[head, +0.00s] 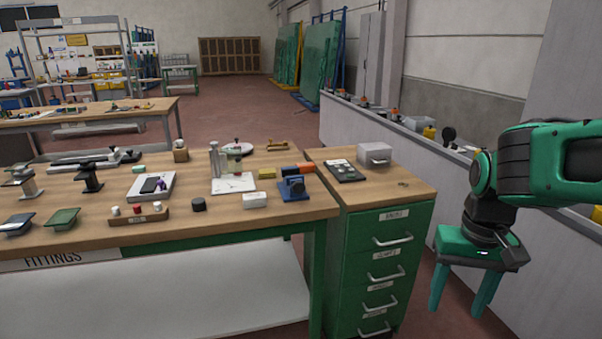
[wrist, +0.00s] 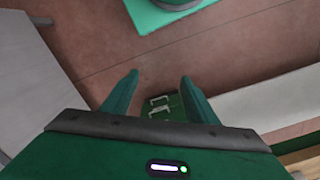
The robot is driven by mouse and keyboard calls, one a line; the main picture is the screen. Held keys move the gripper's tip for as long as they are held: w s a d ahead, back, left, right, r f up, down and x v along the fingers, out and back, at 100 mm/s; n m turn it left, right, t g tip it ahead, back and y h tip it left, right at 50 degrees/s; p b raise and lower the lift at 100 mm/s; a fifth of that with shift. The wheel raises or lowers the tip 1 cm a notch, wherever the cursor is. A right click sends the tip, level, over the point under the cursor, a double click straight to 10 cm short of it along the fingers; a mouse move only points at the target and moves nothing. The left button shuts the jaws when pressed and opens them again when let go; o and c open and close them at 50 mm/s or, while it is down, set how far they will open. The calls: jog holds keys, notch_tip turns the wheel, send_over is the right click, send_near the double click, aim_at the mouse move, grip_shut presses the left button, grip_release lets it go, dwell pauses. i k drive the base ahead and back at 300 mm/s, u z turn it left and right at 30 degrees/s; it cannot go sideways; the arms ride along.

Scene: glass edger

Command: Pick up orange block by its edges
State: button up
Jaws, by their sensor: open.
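A small orange block (head: 305,168) lies toward the back right of the fittings bench, just behind a blue vise-like device (head: 293,187). A dark piece touches or overlaps its left end, so I cannot tell its full outline. My gripper (head: 457,308) is open and empty, pointing down in the aisle right of the green drawer cabinet, well away from the block. In the wrist view my gripper (wrist: 160,77) has its two green fingers apart with nothing between them. The orange block is not seen in the wrist view.
The wooden fittings bench (head: 100,231) holds several items, including a yellow block (head: 266,173), a white box (head: 255,200) and a black puck (head: 199,204). A green drawer cabinet (head: 350,270) stands between bench and gripper, with a grey box (head: 374,154) on top. A low grey wall (head: 400,140) runs behind.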

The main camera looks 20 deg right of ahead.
aim_at(306, 167)
jog(key=u, duration=1.2)
jog(key=i, duration=1.25)
jog(key=z, duration=2)
jog(key=i, duration=1)
jog(key=u, duration=0.05)
